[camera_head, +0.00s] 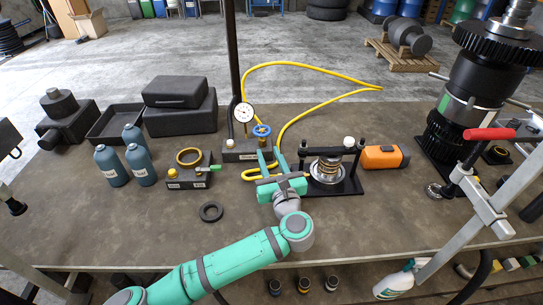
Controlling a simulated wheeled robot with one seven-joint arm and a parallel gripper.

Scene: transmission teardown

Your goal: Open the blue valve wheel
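The blue valve wheel (262,131) sits on top of a dark valve block (240,151) near the middle of the workbench. A round white-faced gauge (244,112) stands on the block, left of the wheel. My green gripper (271,155) reaches over the bench from the front. Its two fingers point toward the wheel and look spread apart, with nothing seen between them. The fingertips lie just in front of and below the wheel in the picture. I cannot tell whether they touch the block. The wheel's stem is partly hidden.
A yellow hose (330,68) loops around the valve area. A black press fixture with a spring (327,168) stands close at right, beside an orange tool (385,157). A brass-ringed block (188,170) and blue bottles (112,166) stand at left. The front middle bench is mostly clear.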

